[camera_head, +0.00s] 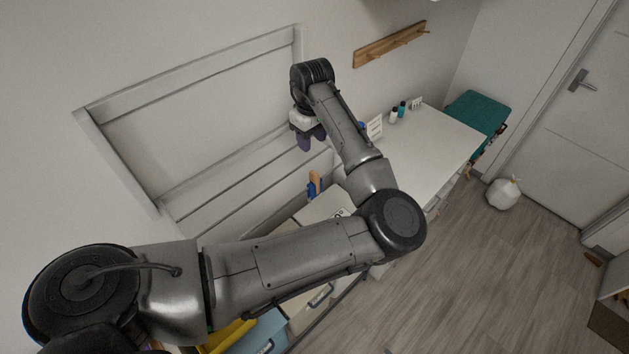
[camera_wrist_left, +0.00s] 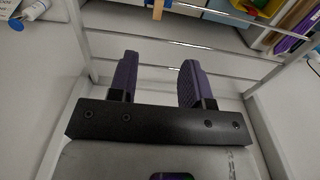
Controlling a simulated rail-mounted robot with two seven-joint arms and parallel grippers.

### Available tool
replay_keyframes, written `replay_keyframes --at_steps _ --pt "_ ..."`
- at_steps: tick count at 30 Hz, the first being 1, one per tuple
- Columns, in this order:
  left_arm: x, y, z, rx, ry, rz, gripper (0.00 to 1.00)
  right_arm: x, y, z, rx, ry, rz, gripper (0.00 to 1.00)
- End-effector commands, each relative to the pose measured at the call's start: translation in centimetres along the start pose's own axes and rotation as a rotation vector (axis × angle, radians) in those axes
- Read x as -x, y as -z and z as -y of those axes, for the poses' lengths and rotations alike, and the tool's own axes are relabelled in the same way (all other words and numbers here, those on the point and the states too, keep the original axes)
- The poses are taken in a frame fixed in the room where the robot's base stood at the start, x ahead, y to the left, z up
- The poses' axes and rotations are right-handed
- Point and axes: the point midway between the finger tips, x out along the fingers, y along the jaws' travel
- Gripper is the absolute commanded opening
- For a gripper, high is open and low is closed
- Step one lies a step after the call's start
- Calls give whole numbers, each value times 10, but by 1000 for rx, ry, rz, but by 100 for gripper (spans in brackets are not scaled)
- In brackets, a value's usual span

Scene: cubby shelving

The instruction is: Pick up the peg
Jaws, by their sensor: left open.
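My left gripper (camera_head: 311,140) is above the far side of the shelving, near the wall, with its purple fingers pointing down. In the left wrist view its two fingers (camera_wrist_left: 158,62) are apart with nothing between them. A small upright wooden piece (camera_head: 315,181) with blue beside it stands below the gripper, apart from it. A tan wooden piece (camera_wrist_left: 157,9) also shows at the top edge of the wrist view, beyond the fingertips. I cannot tell whether this is the peg. My right gripper is out of view.
Pale rails (camera_wrist_left: 190,46) cross beyond the fingers. A white-topped unit (camera_head: 435,150) with small bottles (camera_head: 394,115) stands to the right. A wooden peg rack (camera_head: 390,45) hangs on the wall. A white bag (camera_head: 503,194) sits on the open floor.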

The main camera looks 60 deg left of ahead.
Motion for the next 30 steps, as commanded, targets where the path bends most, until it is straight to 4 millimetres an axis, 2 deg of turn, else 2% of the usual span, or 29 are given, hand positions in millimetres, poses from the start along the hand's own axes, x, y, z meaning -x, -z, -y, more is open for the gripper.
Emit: replay_keyframes --at_steps 4,13,18,25,30 --pt "-15 -4 -1 0 7 18 45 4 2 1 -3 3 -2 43" --pt "-64 -4 -1 0 6 16 45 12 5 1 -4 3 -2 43" --pt "-79 -4 -1 0 4 16 45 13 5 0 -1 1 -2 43" --pt "-90 -3 -2 0 5 15 45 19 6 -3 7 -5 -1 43" --pt "-112 -1 -4 0 6 16 45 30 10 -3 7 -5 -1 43"
